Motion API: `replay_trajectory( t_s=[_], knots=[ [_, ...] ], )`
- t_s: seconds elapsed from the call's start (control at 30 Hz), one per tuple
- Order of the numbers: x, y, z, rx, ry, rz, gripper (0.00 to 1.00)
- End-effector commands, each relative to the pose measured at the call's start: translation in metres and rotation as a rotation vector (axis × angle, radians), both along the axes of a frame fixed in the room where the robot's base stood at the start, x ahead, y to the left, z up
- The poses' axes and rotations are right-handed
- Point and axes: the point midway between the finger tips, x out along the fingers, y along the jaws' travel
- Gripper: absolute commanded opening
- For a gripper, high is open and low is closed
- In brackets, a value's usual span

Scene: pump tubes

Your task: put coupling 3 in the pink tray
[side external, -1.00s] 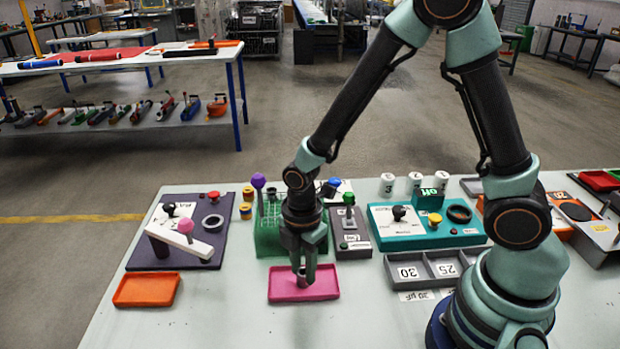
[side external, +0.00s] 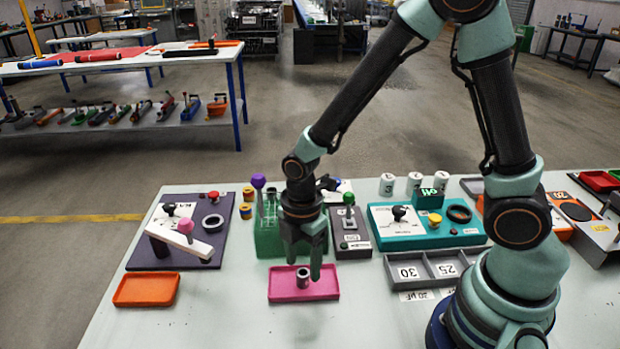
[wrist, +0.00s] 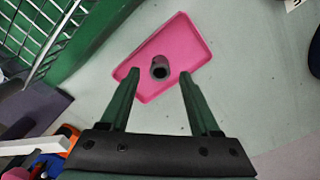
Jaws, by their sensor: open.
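The pink tray (side external: 322,289) lies on the table's front middle. A dark grey cylindrical coupling (side external: 303,278) stands upright inside it; no number on it is legible. My gripper (side external: 303,266) is open above the tray, and its fingers are apart from the coupling. In the wrist view the coupling (wrist: 160,68) stands inside the pink tray (wrist: 190,45), showing its round open top. It lies beyond the open fingertips of my gripper (wrist: 160,78), with nothing between the fingers.
An orange tray (side external: 147,289) is to the left. Behind the pink tray stand a green rack (side external: 268,238) and a grey switch box (side external: 352,240). A grey divided bin (side external: 405,268) is to the right. The table front between the trays is clear.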

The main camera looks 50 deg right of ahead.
Motion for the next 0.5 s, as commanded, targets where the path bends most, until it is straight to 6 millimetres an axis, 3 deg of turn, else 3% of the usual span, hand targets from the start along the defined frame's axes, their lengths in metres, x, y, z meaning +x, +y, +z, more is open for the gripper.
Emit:
replay_trajectory(
  t_s=[0.3, 0.5],
  knots=[
    [0.001, 0.000, 0.062, 0.002, -0.008, 0.000, 0.63],
    [0.001, 0.000, 0.091, 0.001, -0.004, 0.000, 0.63]
  ],
)
